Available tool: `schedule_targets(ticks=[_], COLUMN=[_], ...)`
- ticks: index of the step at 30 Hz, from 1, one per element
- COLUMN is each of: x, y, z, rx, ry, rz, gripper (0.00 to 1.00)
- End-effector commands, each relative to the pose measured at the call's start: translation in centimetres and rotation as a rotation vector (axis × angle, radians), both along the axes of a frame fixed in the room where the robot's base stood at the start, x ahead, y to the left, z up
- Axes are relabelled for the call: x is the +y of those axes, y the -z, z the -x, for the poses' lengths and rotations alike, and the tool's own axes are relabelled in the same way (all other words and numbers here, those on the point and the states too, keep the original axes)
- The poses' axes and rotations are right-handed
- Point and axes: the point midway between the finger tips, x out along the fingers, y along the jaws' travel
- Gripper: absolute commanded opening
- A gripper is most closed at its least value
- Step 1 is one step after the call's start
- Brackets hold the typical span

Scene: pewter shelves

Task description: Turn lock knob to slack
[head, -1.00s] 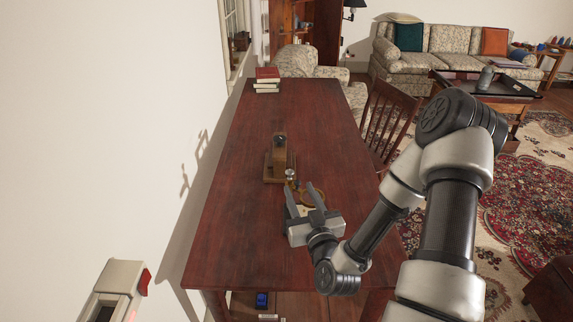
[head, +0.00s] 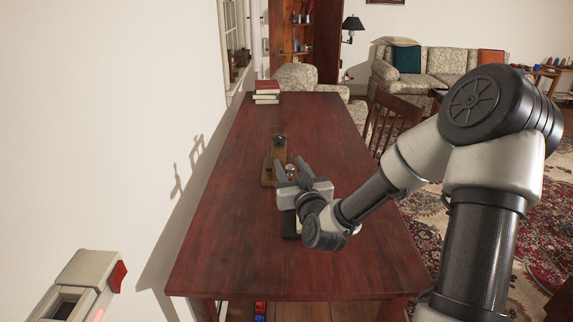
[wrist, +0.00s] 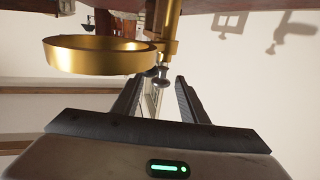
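A small device with a wooden base and upright (head: 279,148) stands on the red-brown table. In the wrist view a brass post (wrist: 167,22) carries a wide brass ring (wrist: 98,57). A small dark metal knob (wrist: 162,76) sits low beside the post; I take it to be the lock knob. My gripper (head: 290,165) is at the device's near side, fingers pointing at it. In the wrist view my gripper (wrist: 160,84) is open, with the knob in line with the gap between the fingertips. I cannot tell whether the fingers touch it. The ring is hidden in the head view.
The table (head: 250,240) is mostly bare around the device. Stacked books (head: 266,92) lie at its far left corner. A wooden chair (head: 390,120) stands at the right side. The white wall (head: 110,120) runs along the left.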

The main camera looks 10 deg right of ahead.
Motion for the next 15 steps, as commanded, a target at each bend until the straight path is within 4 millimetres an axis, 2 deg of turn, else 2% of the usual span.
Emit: schedule_targets(ticks=[3, 6, 15], x=[0.1, 0.2, 0.3], y=[0.1, 0.1, 0.0], z=[-2.0, -3.0, -3.9], rx=[-0.001, -0.002, 0.000], ry=[0.000, -0.001, -0.001], rz=[-0.002, 0.000, 0.000], gripper=[0.39, 0.39, 0.39])
